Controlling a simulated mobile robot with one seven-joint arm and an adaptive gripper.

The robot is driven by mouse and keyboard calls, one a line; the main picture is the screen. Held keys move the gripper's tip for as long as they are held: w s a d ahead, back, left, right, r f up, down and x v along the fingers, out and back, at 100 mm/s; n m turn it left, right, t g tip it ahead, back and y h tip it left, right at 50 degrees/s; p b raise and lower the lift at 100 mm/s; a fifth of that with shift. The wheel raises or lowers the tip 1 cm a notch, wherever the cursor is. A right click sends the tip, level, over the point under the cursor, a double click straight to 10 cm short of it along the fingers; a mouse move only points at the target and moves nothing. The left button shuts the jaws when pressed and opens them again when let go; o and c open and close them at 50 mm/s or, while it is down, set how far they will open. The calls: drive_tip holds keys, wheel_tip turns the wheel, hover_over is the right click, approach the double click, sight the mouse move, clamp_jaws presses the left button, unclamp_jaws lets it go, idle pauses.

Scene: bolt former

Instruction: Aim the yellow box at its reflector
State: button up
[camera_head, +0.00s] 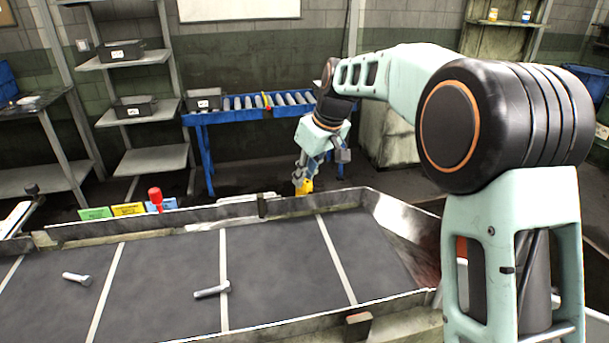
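The yellow box (306,186) is small in the head view, just beyond the far wall of the conveyor. My gripper (303,173) points down right at it, and its fingertips meet or overlap the top of the box. The fingers are too small and partly covered to show whether they are closed on the box or only beside it. I cannot make out the reflector for certain.
A dark, walled conveyor (275,263) with pale cross strips carries two bolts (212,291). A red knob (155,195) and coloured cards (129,209) stand along its far side. A blue roller table (225,116) and shelves (150,159) stand behind.

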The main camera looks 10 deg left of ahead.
clamp_jaws()
drive_tip(key=shift+m, duration=0.4)
drive_tip(key=shift+a+m+t+h, duration=0.1)
drive_tip(key=shift+m+t+h, duration=0.3)
drive_tip(key=shift+m, duration=0.8)
drive_tip(key=shift+m+t+h, duration=0.3)
drive_tip(key=shift+m+h, duration=0.1)
drive_tip(key=shift+m, duration=0.8)
drive_tip(key=shift+o, duration=1.8)
unclamp_jaws()
drive_tip(key=shift+r, duration=0.1)
drive_tip(key=v, duration=1.2)
